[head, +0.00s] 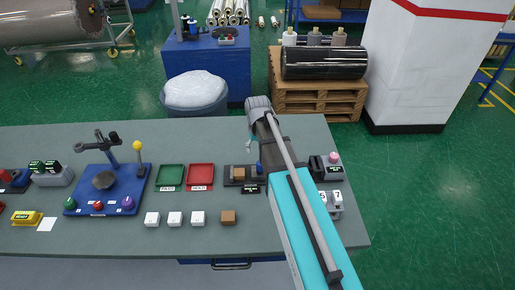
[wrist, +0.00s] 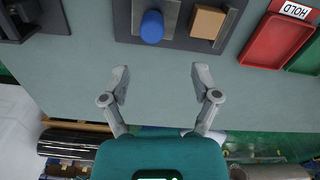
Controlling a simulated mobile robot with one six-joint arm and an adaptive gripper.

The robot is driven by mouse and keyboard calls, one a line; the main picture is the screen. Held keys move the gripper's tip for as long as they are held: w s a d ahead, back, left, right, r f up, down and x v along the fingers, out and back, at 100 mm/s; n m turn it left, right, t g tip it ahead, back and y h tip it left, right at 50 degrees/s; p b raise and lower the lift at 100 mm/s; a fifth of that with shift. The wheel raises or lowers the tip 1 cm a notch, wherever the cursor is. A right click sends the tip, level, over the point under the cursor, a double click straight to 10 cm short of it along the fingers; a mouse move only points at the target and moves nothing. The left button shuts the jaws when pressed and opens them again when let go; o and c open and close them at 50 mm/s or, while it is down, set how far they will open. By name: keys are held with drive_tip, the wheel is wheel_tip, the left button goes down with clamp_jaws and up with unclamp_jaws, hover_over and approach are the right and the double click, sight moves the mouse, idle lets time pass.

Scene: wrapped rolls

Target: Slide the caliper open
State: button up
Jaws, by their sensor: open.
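The caliper is a dark grey plate (head: 232,183) near the table's right half. It carries a tan block (head: 239,174) and an upright blue knob (head: 259,166). In the wrist view the blue knob (wrist: 152,27) stands left of the tan block (wrist: 207,22), with grey bars beside the block. My gripper (wrist: 158,72) is open and empty. Its fingertips are apart from the knob, which lies beyond them and roughly between them in the picture. In the head view my arm hides most of the gripper and comes close to the knob.
A red HOLD tray (head: 200,177) and a green tray (head: 171,177) lie left of the caliper. A dark device with a pink knob (head: 333,157) stands to the right. White cubes (head: 175,218) and a brown cube (head: 228,217) sit in front. Bare table lies between.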

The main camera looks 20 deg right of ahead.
drive_tip(key=shift+r+p, duration=2.1)
drive_tip(key=shift+r, duration=0.35)
drive_tip(key=s+a+f+b, duration=0.1)
drive_tip(key=s+f+b, duration=0.1)
drive_tip(key=s, duration=0.5)
drive_tip(key=s+a+f+b, duration=0.1)
drive_tip(key=s+f+b, duration=0.2)
drive_tip(key=s, duration=0.4)
drive_tip(key=shift+s+f+b, duration=0.3)
drive_tip(key=shift+s, duration=0.05)
drive_tip(key=shift+d, duration=0.1)
